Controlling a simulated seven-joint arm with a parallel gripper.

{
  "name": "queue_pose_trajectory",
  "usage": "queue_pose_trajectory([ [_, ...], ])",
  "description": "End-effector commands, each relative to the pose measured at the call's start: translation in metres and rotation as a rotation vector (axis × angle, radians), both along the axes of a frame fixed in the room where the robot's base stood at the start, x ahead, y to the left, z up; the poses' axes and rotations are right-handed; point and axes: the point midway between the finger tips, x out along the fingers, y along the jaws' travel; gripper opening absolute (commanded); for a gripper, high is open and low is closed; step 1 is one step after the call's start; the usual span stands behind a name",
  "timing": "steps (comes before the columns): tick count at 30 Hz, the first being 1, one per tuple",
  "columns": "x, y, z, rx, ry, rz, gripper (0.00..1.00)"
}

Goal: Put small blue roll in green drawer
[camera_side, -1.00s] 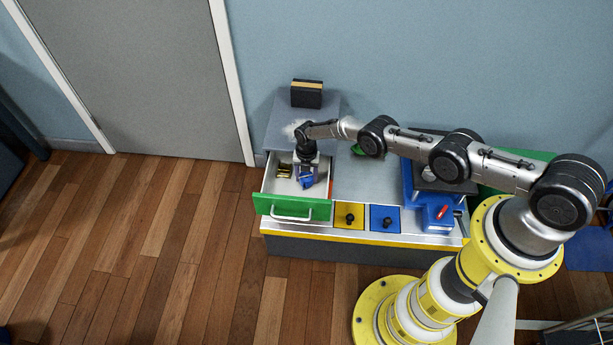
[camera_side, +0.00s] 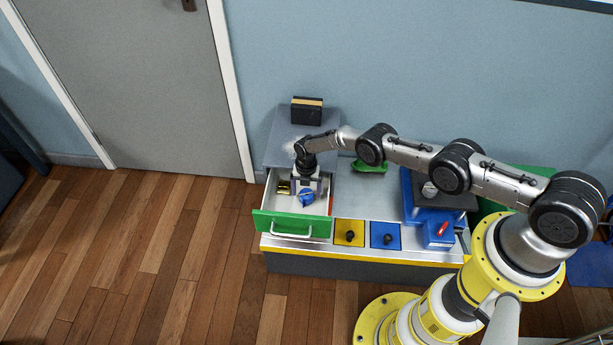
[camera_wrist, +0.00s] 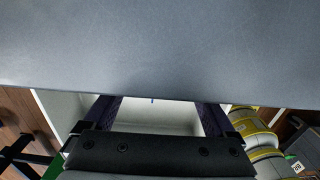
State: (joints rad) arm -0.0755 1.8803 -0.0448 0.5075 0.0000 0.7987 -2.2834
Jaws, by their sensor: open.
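The green drawer (camera_side: 290,223) is pulled out at the left end of the cabinet. Its white inside shows in the side view, and its bare floor also shows in the wrist view (camera_wrist: 155,117). The small blue roll (camera_side: 306,198) lies in the drawer, below my gripper's fingers. My gripper (camera_side: 307,190) points down over the drawer and is open. In the wrist view its two dark fingers (camera_wrist: 158,108) stand apart with the white drawer between them. Only a tiny blue speck shows there, so the roll is mostly hidden in that view.
A small gold object (camera_side: 283,188) lies in the drawer's left part. A grey shelf (camera_side: 285,140) overhangs the drawer's back, with a black box (camera_side: 306,111) on it. A green object (camera_side: 369,167) and a blue machine (camera_side: 418,208) stand to the right.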

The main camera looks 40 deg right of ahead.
Motion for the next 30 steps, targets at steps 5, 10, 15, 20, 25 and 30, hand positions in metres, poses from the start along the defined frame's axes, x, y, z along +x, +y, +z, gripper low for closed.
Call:
queue_pose_trajectory([
  [5,-0.001,0.0,0.019,0.001,-0.001,0.0,0.9],
  [10,0.0,0.0,0.042,0.0,-0.003,0.0,0.9],
  [15,0.0,0.0,0.068,0.0,-0.001,0.0,0.9],
  [20,0.0,0.0,0.09,0.0,-0.001,0.0,0.9],
  [25,-0.001,0.0,0.103,0.0,0.0,0.0,0.9],
  [30,-0.001,0.0,0.107,0.0,0.0,0.0,0.9],
])
